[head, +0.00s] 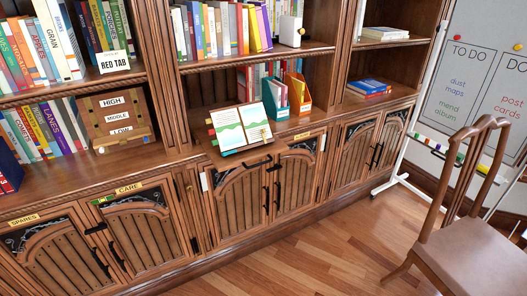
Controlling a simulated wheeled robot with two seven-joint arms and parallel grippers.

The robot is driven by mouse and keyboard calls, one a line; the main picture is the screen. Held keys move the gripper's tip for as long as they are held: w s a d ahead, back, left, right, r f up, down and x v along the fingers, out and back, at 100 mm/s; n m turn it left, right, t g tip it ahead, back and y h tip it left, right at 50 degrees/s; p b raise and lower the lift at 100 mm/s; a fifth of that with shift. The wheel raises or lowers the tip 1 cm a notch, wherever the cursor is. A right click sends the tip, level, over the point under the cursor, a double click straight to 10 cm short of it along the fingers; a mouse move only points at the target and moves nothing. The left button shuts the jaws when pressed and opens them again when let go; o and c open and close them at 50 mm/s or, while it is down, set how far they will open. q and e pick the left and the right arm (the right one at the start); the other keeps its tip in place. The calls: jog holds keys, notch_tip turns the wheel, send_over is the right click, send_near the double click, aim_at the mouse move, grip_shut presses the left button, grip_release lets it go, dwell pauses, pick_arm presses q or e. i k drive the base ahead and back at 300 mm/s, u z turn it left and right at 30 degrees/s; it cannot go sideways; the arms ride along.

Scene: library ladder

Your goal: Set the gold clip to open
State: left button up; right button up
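I cannot tell for sure which thing is the gold clip. A small gold-coloured piece (264,133) shows at the right page of an open book (240,128), which rests tilted on the cabinet ledge. Another small gold-coloured fitting (188,187) is on the post between the lower cabinets. Both are too small to tell whether they are open or shut. Neither of my grippers is in view.
A wooden box (115,118) marked HIGH, MIDDLE and LOW stands on the left ledge. Lower cabinet doors (150,235) look shut. A wooden chair (465,245) and a whiteboard (490,80) stand at right. The floor (310,255) before the cabinets is clear.

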aim_at(264, 131)
jog(key=u, duration=1.55)
jog(key=k, duration=0.1)
jog(key=z, duration=2.95)
jog(key=i, duration=0.95)
jog(key=u, duration=0.55)
jog(key=i, duration=0.8)
jog(key=u, duration=0.75)
